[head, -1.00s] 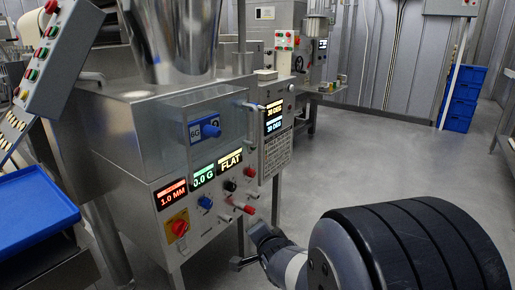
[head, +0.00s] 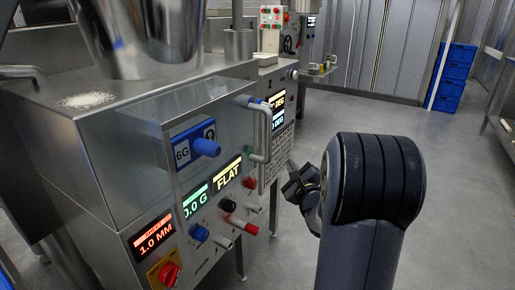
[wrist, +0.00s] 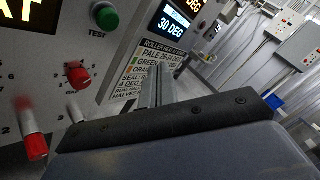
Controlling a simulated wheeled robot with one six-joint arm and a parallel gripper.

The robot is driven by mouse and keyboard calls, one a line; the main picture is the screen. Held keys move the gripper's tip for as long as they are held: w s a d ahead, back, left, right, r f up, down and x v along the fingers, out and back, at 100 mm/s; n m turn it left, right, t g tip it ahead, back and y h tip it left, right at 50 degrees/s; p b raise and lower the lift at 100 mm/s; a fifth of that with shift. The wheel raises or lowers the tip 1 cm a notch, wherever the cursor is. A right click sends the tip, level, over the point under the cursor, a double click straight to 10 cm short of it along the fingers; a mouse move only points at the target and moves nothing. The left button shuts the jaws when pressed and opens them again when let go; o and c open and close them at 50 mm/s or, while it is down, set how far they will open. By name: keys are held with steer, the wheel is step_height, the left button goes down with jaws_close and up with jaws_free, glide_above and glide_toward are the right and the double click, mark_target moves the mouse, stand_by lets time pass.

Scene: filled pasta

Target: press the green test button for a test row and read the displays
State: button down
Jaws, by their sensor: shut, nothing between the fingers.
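The green test button (wrist: 105,18) shows in the wrist view on the machine's front panel, in a dark collar above the label TEST. My gripper (head: 299,184) is in front of the panel's right side, apart from it. In the wrist view its closed fingers (wrist: 155,90) point at the panel, right of and below the button. In the head view, the orange display (head: 153,237) reads 1.0 MM, the green one (head: 196,203) 0.0 G and the yellow one (head: 228,177) FLAT. A side display (wrist: 173,25) reads 30 DEG in the wrist view; its upper line is cut off.
A red knob (wrist: 77,74) and a red-tipped lever (wrist: 34,140) sit near the button. A metal handle (head: 266,135) juts out from the machine. Blue crates (head: 453,78) stand at the back right. The floor right of the machine is clear.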

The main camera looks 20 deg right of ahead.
steer(key=shift+w+d, duration=0.1)
stand_by(0.3)
steer(key=w+a+b, duration=0.1)
steer(key=w+a, duration=0.4)
steer(key=w, duration=0.2)
steer(key=shift+a, duration=0.25)
steer(key=shift+a+b, duration=0.1)
steer(key=shift+b, duration=0.2)
stand_by(1.8)
steer(key=shift+w+a, duration=0.15)
steer(key=shift+w, duration=0.1)
steer(key=shift+w+a, duration=0.25)
steer(key=shift+w, duration=0.1)
stand_by(0.6)
stand_by(0.4)
steer(key=shift+s+d, duration=0.5)
steer(key=shift+s, duration=0.15)
